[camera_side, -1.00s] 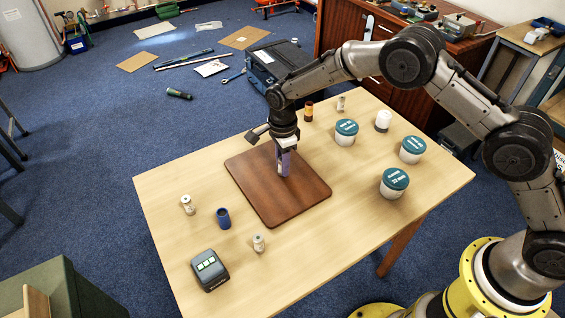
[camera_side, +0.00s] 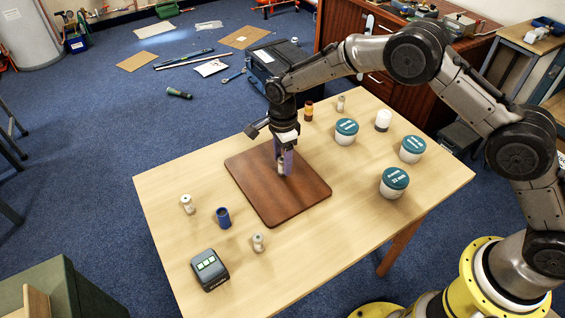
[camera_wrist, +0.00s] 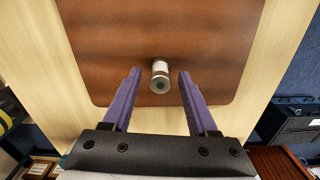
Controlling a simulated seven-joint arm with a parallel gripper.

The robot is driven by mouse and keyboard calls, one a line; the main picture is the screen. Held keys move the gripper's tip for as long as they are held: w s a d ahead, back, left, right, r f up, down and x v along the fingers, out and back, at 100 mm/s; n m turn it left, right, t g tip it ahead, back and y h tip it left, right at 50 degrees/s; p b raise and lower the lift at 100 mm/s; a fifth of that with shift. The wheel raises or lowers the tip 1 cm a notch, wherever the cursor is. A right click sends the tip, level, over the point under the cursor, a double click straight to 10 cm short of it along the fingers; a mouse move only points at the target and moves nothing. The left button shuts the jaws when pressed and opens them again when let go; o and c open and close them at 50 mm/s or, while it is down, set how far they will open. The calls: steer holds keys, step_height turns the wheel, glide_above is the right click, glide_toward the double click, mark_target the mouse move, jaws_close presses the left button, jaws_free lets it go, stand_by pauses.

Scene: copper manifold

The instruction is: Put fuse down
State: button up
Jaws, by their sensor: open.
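The fuse (camera_wrist: 160,76) is a small white cylinder with a metal end cap. It stands on the brown wooden board (camera_wrist: 130,30), between my two purple fingers and with a gap to each in the wrist view. My gripper (camera_wrist: 158,73) is open. In the side view my gripper (camera_side: 283,170) is low over the board (camera_side: 265,200), and the fuse (camera_side: 282,167) shows between the fingers, partly hidden by them.
Similar small fuses (camera_side: 187,204) (camera_side: 258,242) stand at the table's left, near a blue cup (camera_side: 223,217) and a dark meter (camera_side: 209,269). Teal-lidded jars (camera_side: 395,182), a white cylinder (camera_side: 382,121) and a brown-orange cylinder (camera_side: 308,111) stand to the right and back. The board's front is clear.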

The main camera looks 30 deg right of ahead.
step_height(320, 180, up, 11)
steer(key=shift+f, duration=0.2)
steer(key=s+d+r+n+t, duration=0.1)
steer(key=s+d+r+n, duration=0.3)
steer(key=s+d+r, duration=0.3)
steer(key=s+d+r+n+t, duration=0.2)
steer(key=s+d+r+n, duration=0.25)
steer(key=s+r, duration=0.4)
steer(key=s+d+n+t, duration=0.1)
steer(key=s+d+n, duration=0.2)
steer(key=s, duration=0.7)
steer(key=s+d+n+t, duration=0.1)
steer(key=s+d+n, duration=0.2)
steer(key=s+n, duration=0.4)
steer(key=s, duration=0.3)
steer(key=shift+d+n+t, duration=0.25)
steer(key=shift+n+t, duration=0.05)
steer(key=shift+n, duration=0.05)
steer(key=shift+r, duration=0.1)
steer(key=shift+o, duration=0.5)
